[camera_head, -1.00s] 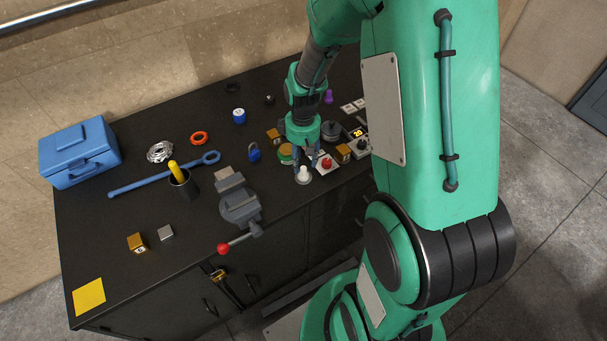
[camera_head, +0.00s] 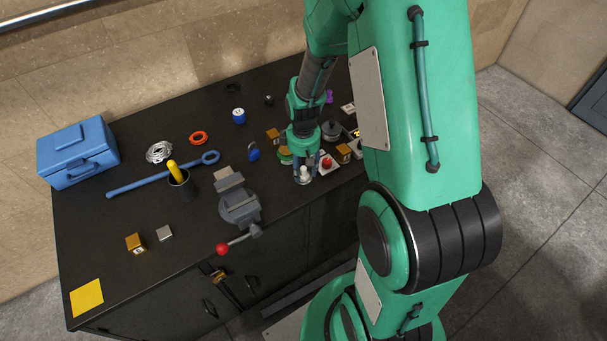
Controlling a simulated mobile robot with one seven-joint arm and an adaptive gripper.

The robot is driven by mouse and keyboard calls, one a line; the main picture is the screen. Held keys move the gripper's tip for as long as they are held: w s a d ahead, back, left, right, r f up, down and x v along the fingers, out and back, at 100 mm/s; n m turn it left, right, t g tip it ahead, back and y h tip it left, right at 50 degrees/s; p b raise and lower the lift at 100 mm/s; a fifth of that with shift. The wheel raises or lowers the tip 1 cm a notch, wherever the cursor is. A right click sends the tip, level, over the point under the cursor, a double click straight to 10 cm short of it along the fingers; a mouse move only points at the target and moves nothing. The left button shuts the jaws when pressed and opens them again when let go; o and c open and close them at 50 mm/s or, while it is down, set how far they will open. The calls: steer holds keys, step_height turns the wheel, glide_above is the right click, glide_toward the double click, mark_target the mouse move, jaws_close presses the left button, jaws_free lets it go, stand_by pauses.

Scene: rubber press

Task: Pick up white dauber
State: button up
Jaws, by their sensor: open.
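The white dauber (camera_head: 304,174) stands upright near the front edge of the black table, right of the vise. Only its white upper part and pale round base show clearly. My gripper (camera_head: 303,175) points down at it, with its fingers apart on either side of the dauber. I cannot tell whether the fingers touch it. The gripper is open and the dauber still stands on the table.
A box with a red button (camera_head: 327,163) stands close on the right, with a wooden block (camera_head: 343,153) beyond it. A green-sided tin (camera_head: 285,156) is close behind left. The grey vise (camera_head: 240,206) and blue padlock (camera_head: 254,152) are to the left.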

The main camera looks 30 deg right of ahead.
mark_target(304, 169)
jaws_close()
stand_by(0.3)
steer(key=shift+r, duration=0.85)
step_height(304, 169, up, 2)
steer(key=shift+s+r+p, duration=0.1)
steer(key=shift+s+p, duration=0.05)
steer(key=shift+p, duration=0.3)
steer(key=s+a+r+p, duration=0.1)
steer(key=s+a, duration=0.3)
steer(key=s, duration=1.1)
steer(key=shift+a, duration=0.1)
